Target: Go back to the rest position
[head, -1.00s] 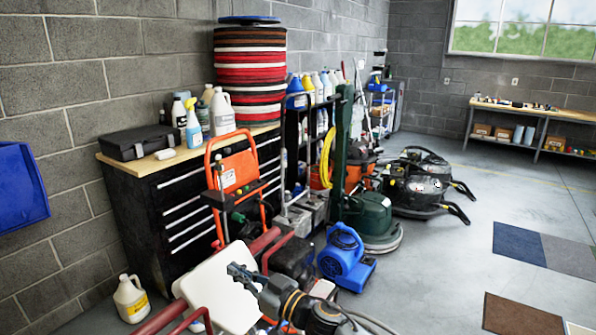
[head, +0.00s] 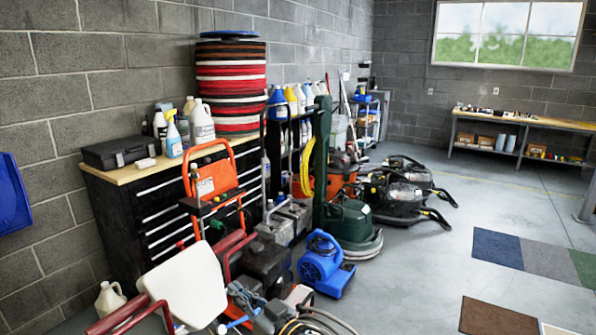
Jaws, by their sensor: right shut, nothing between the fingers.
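A tall stack of red, black and brown buffer pads (head: 232,92) with a blue pad (head: 228,34) on top stands on the wooden top of a black drawer cabinet (head: 120,215). My left gripper is not in view.
An orange hand truck (head: 216,180), a blue blower (head: 322,265) and a green floor machine (head: 348,222) crowd the middle. Black vacuums (head: 400,195) stand behind. Carpet samples (head: 498,247) lie at right on otherwise open grey floor. A workbench (head: 535,122) stands below the window.

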